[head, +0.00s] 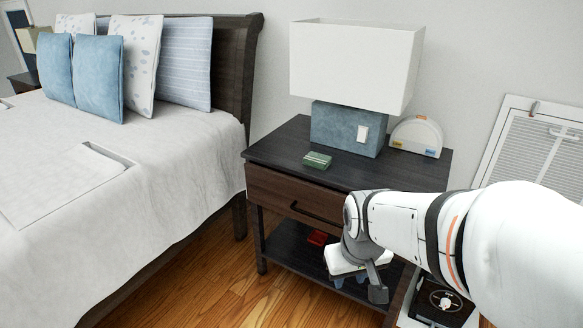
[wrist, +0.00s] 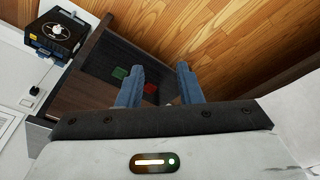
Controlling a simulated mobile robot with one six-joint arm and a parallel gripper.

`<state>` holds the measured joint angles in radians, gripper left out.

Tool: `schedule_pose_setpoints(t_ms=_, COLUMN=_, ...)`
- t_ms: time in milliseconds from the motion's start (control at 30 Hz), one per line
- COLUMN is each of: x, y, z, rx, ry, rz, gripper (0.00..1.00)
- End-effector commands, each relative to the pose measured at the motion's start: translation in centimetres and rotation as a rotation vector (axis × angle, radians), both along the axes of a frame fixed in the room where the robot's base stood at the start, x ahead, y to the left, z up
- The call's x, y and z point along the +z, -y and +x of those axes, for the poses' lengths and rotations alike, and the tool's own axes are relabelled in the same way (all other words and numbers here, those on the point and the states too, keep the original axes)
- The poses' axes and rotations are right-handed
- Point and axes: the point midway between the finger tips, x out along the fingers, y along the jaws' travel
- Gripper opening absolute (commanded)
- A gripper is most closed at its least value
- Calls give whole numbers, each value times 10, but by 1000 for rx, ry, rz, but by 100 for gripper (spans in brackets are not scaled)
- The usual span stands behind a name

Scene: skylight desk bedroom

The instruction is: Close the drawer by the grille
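The dark wood nightstand (head: 273,152) stands between the bed and the white wall grille (head: 526,150). Its brown drawer front (head: 278,191) with a dark bar handle (head: 312,213) faces me. My arm hides the drawer's right part, and I cannot tell how far out it sits. My gripper (head: 350,281) is low in front of the nightstand's right side, near the lower shelf. In the wrist view my gripper (wrist: 160,82) shows two blue fingers apart with nothing between them. Beyond them are dark nightstand boards, a green item (wrist: 120,72) and a red item (wrist: 150,88).
A lamp (head: 355,62), a green box (head: 317,160) and a white arched object (head: 416,136) stand on the nightstand top. A red item (head: 318,238) lies on the lower shelf. A black device (head: 446,303) is at the right. The bed (head: 130,200) fills the left; wood floor (head: 235,290) is clear.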

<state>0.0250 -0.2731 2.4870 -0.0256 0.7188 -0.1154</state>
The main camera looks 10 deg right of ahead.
Motion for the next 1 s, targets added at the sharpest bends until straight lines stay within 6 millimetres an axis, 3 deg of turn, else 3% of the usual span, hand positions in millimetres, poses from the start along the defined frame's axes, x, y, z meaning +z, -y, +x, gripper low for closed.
schedule_pose_setpoints(t_ms=300, x=-51, y=19, z=145, rx=454, ry=355, rz=-209, gripper=32)
schedule_pose_setpoints(t_ms=500, x=-84, y=21, z=212, rx=735, ry=595, rz=-392, gripper=32)
schedule_pose_setpoints(t_ms=700, x=-114, y=17, z=250, rx=954, ry=832, rz=-609, gripper=32)
schedule_pose_setpoints(t_ms=1000, x=-136, y=12, z=257, rx=1087, ry=1070, rz=-879, gripper=32)
